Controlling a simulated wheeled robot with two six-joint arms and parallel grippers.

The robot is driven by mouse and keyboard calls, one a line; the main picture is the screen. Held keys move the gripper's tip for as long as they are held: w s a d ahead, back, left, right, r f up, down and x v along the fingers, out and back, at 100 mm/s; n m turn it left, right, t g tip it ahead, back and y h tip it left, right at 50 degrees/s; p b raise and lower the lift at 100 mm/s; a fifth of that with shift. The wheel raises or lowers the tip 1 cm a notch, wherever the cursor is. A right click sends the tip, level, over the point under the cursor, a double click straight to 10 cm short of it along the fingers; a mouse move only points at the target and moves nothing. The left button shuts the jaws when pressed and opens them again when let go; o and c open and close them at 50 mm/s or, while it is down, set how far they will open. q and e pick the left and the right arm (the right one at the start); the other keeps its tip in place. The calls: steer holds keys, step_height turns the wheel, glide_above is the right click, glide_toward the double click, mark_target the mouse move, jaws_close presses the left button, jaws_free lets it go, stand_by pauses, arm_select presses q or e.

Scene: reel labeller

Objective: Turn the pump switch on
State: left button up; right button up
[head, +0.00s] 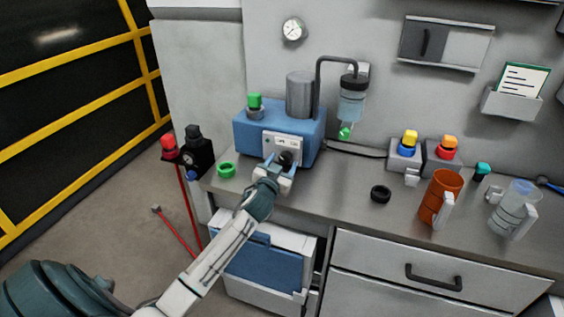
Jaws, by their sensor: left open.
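The pump is a blue box (246,136) on the left part of the grey counter, with a grey cylinder (300,95) on top. A white switch panel (272,143) with small markings is on its front. A dark round switch knob (287,158) shows at the panel's lower right. My left gripper (281,168) is open at the knob, with its fingers close around or in front of it; I cannot tell whether they touch. The gripper partly hides the knob, and its setting is too small to read. My right gripper is not in view.
A green ring (226,170) lies left of my gripper and a black ring (380,194) to the right. An orange mug (440,198) and a clear jug (513,209) stand at the right. A bottle (351,105) hangs beside the pump. Drawers (430,275) are below.

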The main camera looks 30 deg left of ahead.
arm_select(q)
steer(key=shift+w, duration=0.1)
steer(key=c, duration=1)
